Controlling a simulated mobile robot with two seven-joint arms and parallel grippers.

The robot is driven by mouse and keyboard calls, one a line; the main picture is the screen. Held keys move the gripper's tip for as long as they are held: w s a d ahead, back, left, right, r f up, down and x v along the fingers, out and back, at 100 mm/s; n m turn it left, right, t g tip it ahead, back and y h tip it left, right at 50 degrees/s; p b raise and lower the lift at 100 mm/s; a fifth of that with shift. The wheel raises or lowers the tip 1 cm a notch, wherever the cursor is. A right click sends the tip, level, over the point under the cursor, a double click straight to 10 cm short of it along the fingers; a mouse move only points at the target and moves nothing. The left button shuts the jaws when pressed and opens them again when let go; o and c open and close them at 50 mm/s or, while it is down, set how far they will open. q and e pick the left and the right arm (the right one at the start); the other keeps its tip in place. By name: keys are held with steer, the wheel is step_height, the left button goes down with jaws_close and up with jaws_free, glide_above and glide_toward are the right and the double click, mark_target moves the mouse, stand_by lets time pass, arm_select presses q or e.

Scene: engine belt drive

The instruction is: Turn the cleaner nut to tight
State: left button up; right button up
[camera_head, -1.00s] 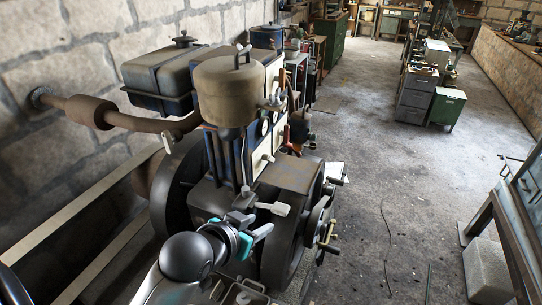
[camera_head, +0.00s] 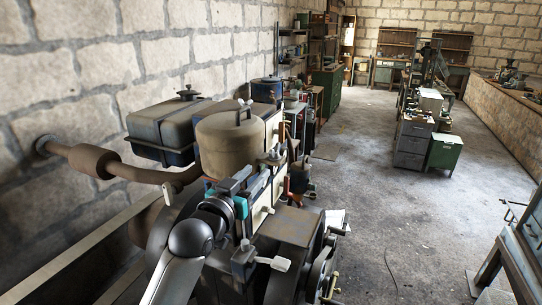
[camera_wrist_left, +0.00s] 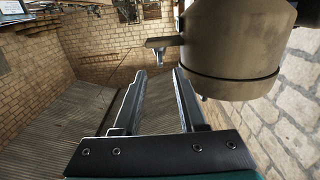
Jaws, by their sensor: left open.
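The air cleaner is a tan-brown canister (camera_head: 228,147) on top of the engine. My left gripper (camera_head: 248,181) is open and empty, just below and in front of the canister. In the left wrist view its two fingers (camera_wrist_left: 160,85) are apart with nothing between them, and the canister (camera_wrist_left: 235,55) is at the upper right, apart from them. The nut cannot be made out there. My right gripper is out of view.
A boxy tank (camera_head: 180,127) and an exhaust pipe with a muffler (camera_head: 92,160) lie left of the canister, near the stone wall. A silver lever (camera_head: 272,263) sits on the engine below my gripper. Open floor (camera_head: 370,200) lies to the right.

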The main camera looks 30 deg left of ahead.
mark_target(272, 156)
arm_select(q)
steer(key=w, duration=0.9)
steer(key=shift+w+a+p, duration=0.3)
steer(key=shift+c, duration=0.2)
jaws_close()
